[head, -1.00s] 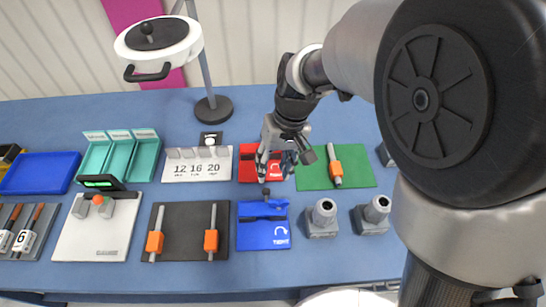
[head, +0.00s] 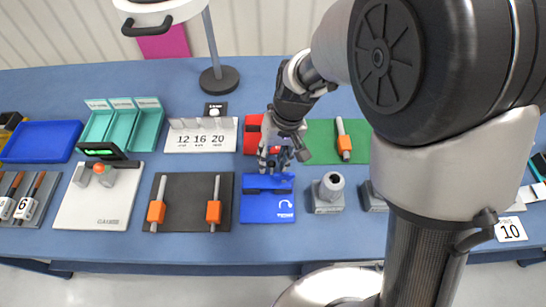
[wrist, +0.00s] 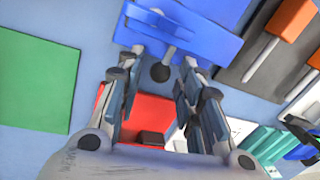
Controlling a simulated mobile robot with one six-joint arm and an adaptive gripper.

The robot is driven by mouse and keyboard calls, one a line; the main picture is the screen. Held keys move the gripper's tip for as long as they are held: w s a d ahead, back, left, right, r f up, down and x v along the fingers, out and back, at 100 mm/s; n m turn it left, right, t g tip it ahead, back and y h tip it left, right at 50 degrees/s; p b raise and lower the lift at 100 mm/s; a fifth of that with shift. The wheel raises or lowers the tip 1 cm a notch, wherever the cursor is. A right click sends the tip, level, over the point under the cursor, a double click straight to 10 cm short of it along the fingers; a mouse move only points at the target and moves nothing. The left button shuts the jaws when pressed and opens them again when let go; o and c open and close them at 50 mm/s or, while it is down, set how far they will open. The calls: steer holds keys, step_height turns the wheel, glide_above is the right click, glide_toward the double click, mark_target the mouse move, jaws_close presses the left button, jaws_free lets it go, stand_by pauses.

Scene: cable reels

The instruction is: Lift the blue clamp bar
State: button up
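The blue clamp (head: 267,211) sits on the blue table, with a white curved arrow on its base plate. Its blue bar (head: 262,189) lies across the back of the plate and is partly hidden by my gripper. In the wrist view the bar (wrist: 155,22) runs across the top, with a dark round knob (wrist: 160,72) on the near side. My gripper (head: 279,165) is just above and behind the clamp. In the wrist view my gripper (wrist: 163,60) is open, its two fingertips on either side of the knob; I cannot tell whether they touch anything.
A red clamp (head: 253,134) stands behind my gripper. A green board (head: 322,130) lies to its right, a black board (head: 186,187) with orange-handled pieces to the left. A grey block (head: 328,196) stands close at the right. A white date panel (head: 201,145) is back left.

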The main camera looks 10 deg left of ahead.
jaws_close()
steer(key=shift+r, duration=0.1)
stand_by(0.5)
